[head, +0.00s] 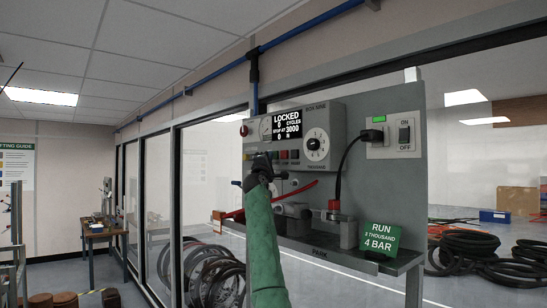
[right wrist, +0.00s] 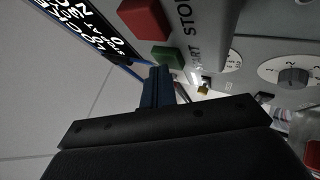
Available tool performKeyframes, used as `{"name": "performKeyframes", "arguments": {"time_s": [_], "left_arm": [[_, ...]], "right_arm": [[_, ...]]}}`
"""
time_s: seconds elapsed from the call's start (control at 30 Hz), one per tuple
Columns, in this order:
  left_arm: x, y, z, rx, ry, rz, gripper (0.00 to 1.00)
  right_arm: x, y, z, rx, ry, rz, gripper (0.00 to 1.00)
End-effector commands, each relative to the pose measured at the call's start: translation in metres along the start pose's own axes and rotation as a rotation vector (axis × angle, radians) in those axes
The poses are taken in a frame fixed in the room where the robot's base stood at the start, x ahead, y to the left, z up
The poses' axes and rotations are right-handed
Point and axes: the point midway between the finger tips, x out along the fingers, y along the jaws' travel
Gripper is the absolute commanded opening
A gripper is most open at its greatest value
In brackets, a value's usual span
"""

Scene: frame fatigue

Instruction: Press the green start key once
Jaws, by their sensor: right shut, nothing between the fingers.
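The green start key (right wrist: 168,57) shows in the right wrist view beside a larger red key (right wrist: 145,18), with START and STOP lettering next to them. My right gripper (right wrist: 160,72) is shut and empty, its fingertips close to the green key; I cannot tell whether they touch it. In the head view my right gripper (head: 258,160) is in front of the left part of the grey control box (head: 338,115) and hides part of its key row. The display (head: 287,124) reads LOCKED, 0 cycles, stop at 3000. My left gripper is not in view.
A white dial (head: 316,144) is right of the display. An ON/OFF switch (head: 404,134), a green lamp (head: 379,119) and a plugged black cable (head: 346,160) are farther right. A green sign (head: 381,238) reads RUN 3 THOUSAND 4 BAR. A clamped fixture (head: 335,225) stands below the box.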

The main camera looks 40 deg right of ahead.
Motion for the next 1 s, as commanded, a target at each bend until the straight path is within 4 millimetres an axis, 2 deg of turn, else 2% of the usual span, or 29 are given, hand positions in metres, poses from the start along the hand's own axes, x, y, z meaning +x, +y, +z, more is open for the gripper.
{"name": "performKeyframes", "arguments": {"time_s": [0.23, 0.5, 0.73, 1.0], "left_arm": [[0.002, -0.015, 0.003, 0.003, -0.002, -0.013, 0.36], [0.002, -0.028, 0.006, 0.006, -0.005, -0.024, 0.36], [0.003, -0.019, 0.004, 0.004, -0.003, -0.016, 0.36], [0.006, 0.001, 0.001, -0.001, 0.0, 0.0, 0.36]], "right_arm": [[-0.009, 0.004, -0.006, 0.0, 0.001, 0.0, 0.0], [-0.009, 0.006, -0.007, 0.0, 0.0, -0.001, 0.0], [-0.013, 0.008, -0.009, 0.0, 0.0, 0.0, 0.0], [-0.027, 0.018, -0.02, 0.001, 0.001, 0.001, 0.0]]}}
